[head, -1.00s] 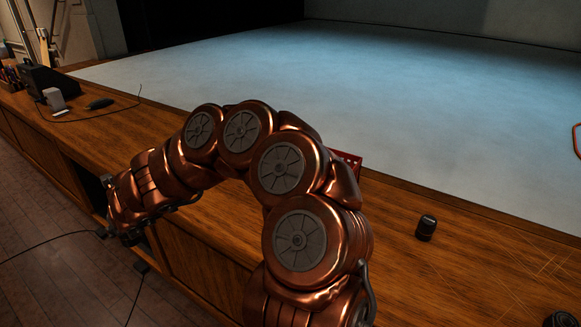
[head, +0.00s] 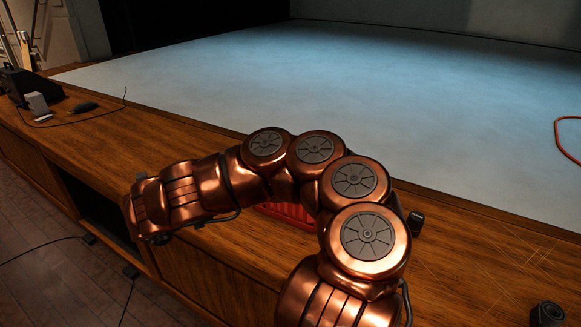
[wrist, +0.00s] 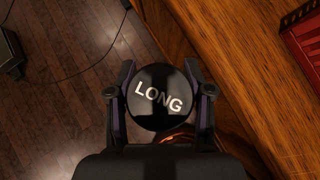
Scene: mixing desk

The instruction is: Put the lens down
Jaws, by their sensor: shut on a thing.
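In the wrist view, my gripper (wrist: 160,73) is shut on a lens (wrist: 158,108), with one finger on each side. Its round black end faces the camera and reads "LONG" in white. The lens shows over the dark floor, just left of the desk's front edge. In the head view, my arm reaches across to the left along the desk's front. My gripper and the held lens are hidden or cannot be made out there.
A red slotted tray (head: 283,213) sits on the wooden desk (head: 470,260), partly behind my arm; it also shows in the wrist view (wrist: 305,35). Small black cylinders stand right of my arm (head: 416,224) and at the right front (head: 547,313). Desk between them is clear.

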